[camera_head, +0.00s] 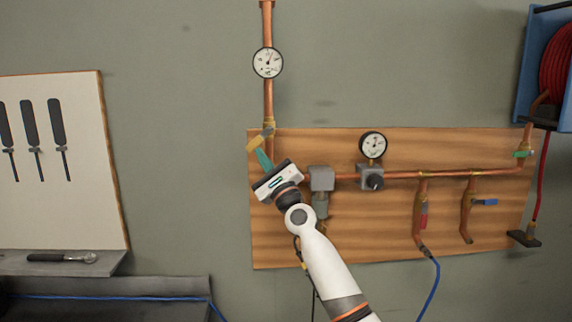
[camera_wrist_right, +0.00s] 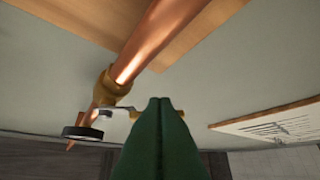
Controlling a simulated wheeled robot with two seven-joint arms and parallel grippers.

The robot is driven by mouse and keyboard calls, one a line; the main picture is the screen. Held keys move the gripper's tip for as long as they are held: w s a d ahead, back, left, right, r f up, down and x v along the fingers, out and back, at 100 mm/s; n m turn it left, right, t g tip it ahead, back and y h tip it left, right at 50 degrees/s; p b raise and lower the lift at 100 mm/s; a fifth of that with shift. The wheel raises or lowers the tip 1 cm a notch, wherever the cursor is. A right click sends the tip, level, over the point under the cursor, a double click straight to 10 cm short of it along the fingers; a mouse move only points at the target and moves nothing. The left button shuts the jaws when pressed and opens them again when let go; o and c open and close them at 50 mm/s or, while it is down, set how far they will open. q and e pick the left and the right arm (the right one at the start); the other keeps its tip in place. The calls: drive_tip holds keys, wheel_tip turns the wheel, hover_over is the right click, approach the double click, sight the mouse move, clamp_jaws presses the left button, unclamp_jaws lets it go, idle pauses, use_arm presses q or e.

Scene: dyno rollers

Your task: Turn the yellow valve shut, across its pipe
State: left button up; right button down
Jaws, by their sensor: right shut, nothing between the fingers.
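The yellow valve handle (camera_head: 254,143) sits on the upright copper pipe (camera_head: 268,100), near the top left corner of the wooden board. The handle lies slanted across the pipe, its outer end down to the left. My right gripper (camera_head: 262,156) is shut and empty, its green fingertips just below the handle. In the right wrist view the closed green fingers (camera_wrist_right: 160,105) point toward the pipe. A brass fitting (camera_wrist_right: 112,88) shows on the pipe there, and the fingertips hide part of a thin lever beside it. I cannot tell whether they touch. My left gripper is not in view.
A round gauge (camera_head: 267,62) sits higher on the pipe; another gauge (camera_head: 372,145) tops a regulator. Red (camera_head: 423,215), blue (camera_head: 486,202) and green (camera_head: 523,154) handles are on the right. A hose reel (camera_head: 556,60) hangs far right. Bare wall lies left of the pipe.

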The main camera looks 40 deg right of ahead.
sight(247, 146)
drive_tip(key=a+m+h+b, duration=0.1)
drive_tip(key=m+h+b, duration=0.1)
drive_tip(key=m+h, duration=0.1)
drive_tip(key=w+m+h+b, duration=0.1)
drive_tip(key=m+h+b, duration=0.1)
drive_tip(key=m+h, duration=0.1)
drive_tip(key=a+r+m+h+b, duration=0.1)
drive_tip(key=m+h+b, duration=0.2)
drive_tip(key=m, duration=0.1)
drive_tip(key=shift+w+a+r+m+h, duration=0.1)
drive_tip(key=shift+w+a+m+h, duration=0.2)
drive_tip(key=m+h, duration=0.1)
drive_tip(key=m+h+b, duration=0.1)
drive_tip(key=shift+w+a+r+m+g, duration=0.1)
drive_tip(key=shift+a+r+m+g, duration=0.1)
drive_tip(key=shift+r+m+g, duration=0.15)
drive_tip(key=shift+w+a+r+h+b, duration=0.15)
drive_tip(key=shift+r+h+b, duration=0.2)
drive_tip(key=shift+b, duration=0.3)
drive_tip(key=shift+r, duration=0.25)
